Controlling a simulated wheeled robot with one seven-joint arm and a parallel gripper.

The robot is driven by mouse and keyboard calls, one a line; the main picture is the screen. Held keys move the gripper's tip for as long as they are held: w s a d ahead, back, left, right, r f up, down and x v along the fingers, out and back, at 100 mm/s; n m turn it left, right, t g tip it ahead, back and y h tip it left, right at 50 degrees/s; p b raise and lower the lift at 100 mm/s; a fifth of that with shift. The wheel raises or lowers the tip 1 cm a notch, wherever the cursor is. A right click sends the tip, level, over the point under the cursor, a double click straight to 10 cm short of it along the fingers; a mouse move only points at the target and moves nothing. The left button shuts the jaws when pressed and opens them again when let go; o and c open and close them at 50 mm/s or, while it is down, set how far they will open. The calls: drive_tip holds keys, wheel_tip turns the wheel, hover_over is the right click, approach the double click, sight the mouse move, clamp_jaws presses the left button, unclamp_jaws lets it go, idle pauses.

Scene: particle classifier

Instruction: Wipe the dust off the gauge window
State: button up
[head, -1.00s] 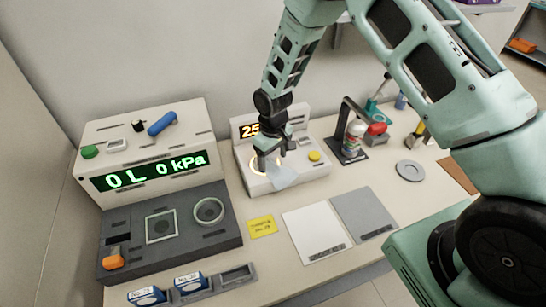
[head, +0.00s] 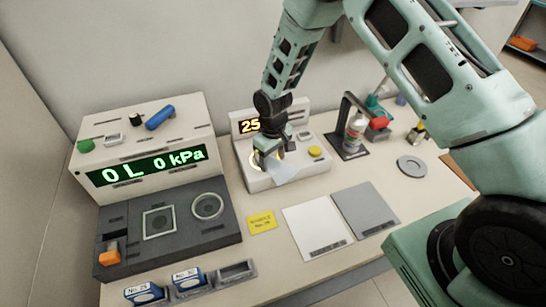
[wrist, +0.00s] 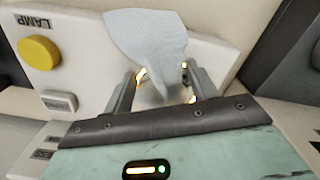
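A pale blue-grey cloth (head: 287,170) hangs from my gripper (head: 269,159) over the front of the white instrument with the amber "25" display (head: 250,126). In the wrist view the cloth (wrist: 150,38) narrows between the two fingers of my gripper (wrist: 163,78), which appears shut on it, though the grip itself is partly hidden. A glowing round ring (head: 254,161) on this instrument's top lies right at the fingers, mostly covered. I cannot tell whether it is the gauge window, and no dust is discernible. The cloth seems to touch the instrument.
A large console with a green "0 kPa" display (head: 152,166) stands left. A yellow button (head: 314,152) sits right of my gripper. A bottle on a black stand (head: 355,133) is further right. White (head: 317,231) and grey (head: 365,209) plates lie in front.

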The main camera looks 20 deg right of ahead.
clamp_jaws()
drive_tip(key=shift+r+p, duration=0.2)
drive_tip(key=shift+p, duration=1.1)
drive_tip(key=shift+f+p, duration=0.15)
drive_tip(key=shift+p, duration=0.55)
